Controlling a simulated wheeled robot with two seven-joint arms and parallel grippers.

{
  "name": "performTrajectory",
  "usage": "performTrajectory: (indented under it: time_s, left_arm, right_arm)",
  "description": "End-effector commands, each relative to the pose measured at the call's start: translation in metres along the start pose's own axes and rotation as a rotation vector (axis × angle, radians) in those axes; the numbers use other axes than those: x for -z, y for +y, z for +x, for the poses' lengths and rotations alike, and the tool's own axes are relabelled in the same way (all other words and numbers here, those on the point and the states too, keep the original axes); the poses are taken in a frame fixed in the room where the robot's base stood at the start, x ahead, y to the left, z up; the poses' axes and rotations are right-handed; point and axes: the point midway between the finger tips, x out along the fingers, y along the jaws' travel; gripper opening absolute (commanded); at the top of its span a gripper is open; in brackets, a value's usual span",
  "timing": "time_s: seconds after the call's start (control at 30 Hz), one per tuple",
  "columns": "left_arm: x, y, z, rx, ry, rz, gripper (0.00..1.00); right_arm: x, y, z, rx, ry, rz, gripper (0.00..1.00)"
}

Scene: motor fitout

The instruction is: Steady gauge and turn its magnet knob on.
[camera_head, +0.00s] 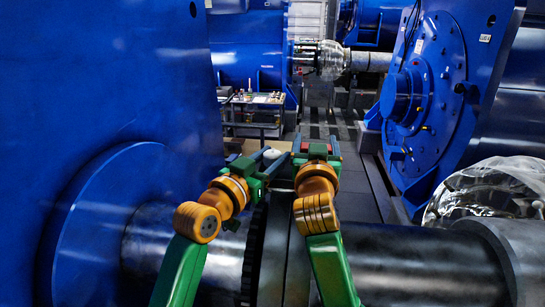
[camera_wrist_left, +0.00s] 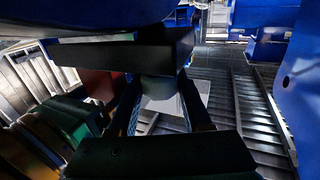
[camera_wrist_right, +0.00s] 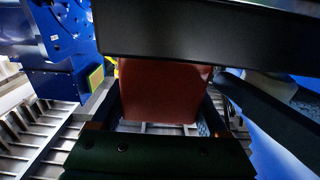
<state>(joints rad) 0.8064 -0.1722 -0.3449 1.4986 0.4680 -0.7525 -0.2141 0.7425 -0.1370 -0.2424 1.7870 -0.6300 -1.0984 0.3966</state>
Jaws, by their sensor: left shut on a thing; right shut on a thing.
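My left gripper (camera_head: 268,162) and right gripper (camera_head: 317,152) are side by side above the dark shaft. My right gripper is shut on a red-brown block (camera_wrist_right: 160,92), which fills the space between its fingers in the right wrist view; I cannot tell whether it is the magnet knob. Its red edges show beside the gripper in the head view. My left gripper is shut around a grey cylindrical piece (camera_wrist_left: 159,89), seemingly part of the gauge. A small white rounded part (camera_head: 270,153) shows by it in the head view. The gauge's face and the knob's setting cannot be made out.
The dark shaft (camera_head: 400,255) and its ribbed collar (camera_head: 255,255) lie below my arms. A large blue housing (camera_head: 110,90) stands close on the left. A blue flanged motor (camera_head: 425,90) stands on the right. A cart (camera_head: 255,105) stands behind, beside an open walkway (camera_head: 355,180).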

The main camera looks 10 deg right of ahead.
Motion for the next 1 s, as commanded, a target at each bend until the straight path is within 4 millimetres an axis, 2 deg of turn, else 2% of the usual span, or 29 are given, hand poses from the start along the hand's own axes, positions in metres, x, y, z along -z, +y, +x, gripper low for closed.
performTrajectory:
  time_s: [0.27, 0.7, 1.0]
  left_arm:
    - [-0.0015, 0.0016, 0.0010, -0.089, -0.005, 0.008, 0.00]
    - [-0.0048, -0.0010, 0.0013, -0.373, -0.021, -0.001, 0.00]
    - [-0.0029, -0.0029, 0.0012, -0.490, -0.013, 0.000, 0.00]
  right_arm:
    - [-0.0005, -0.0001, 0.0002, 0.000, -0.001, -0.001, 0.11]
    - [-0.0001, -0.0012, -0.0002, 0.004, 0.000, 0.000, 0.11]
    - [0.0003, -0.0008, -0.0003, 0.003, 0.002, 0.001, 0.11]
